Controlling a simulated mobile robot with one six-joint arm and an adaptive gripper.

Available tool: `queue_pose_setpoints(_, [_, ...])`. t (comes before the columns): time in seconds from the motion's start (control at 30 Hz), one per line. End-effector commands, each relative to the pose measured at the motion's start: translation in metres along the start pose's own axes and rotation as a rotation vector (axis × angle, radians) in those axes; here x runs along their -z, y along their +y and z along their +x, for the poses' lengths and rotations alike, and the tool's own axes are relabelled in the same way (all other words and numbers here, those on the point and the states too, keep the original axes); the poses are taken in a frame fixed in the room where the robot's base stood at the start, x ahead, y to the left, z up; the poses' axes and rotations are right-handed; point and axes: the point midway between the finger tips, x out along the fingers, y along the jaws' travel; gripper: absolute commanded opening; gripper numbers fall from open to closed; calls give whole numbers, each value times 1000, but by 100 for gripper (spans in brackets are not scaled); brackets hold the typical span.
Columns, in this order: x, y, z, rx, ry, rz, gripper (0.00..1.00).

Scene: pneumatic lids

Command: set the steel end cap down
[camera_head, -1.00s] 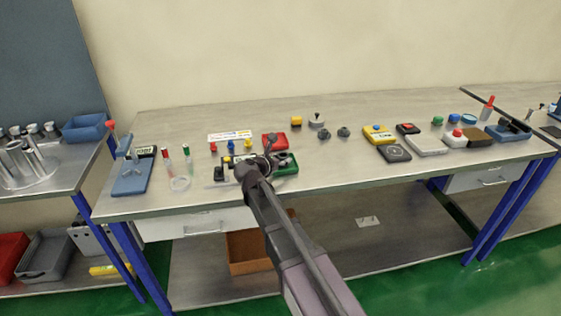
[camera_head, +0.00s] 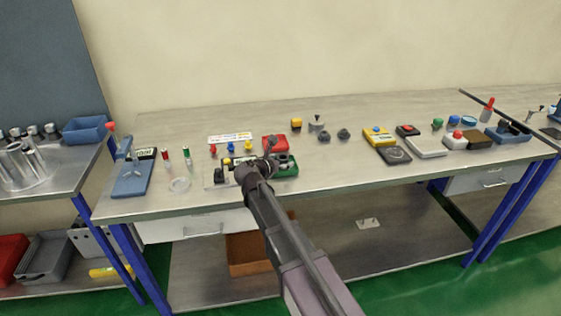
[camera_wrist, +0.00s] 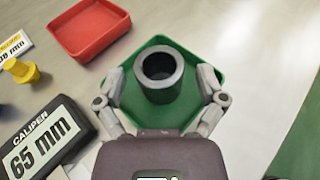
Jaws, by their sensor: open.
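In the wrist view, the steel end cap (camera_wrist: 161,92) is a short dark-grey cylinder with a round hole in its top. It stands upright in the green tray (camera_wrist: 192,52), near the middle. My gripper (camera_wrist: 160,76) is open, with one finger on each side of the cap.
A red tray (camera_wrist: 88,32) lies beyond the green one. A black block labelled "CALIPER 65 mm" (camera_wrist: 45,140) and a yellow knobbed piece (camera_wrist: 20,70) are at left. The bench (camera_head: 330,165) is clear right of the green tray.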

Motion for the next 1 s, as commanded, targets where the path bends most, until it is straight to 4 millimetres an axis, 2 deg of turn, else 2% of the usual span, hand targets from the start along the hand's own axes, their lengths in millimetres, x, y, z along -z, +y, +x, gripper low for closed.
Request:
queue_pose_setpoints(0.27, [-3,0,-24,-2,0,-1,90])
queue_pose_setpoints(0.7, [-3,0,-94,-3,0,-1,90])
queue_pose_setpoints(1.0, [-2,0,-119,-1,0,0,90])
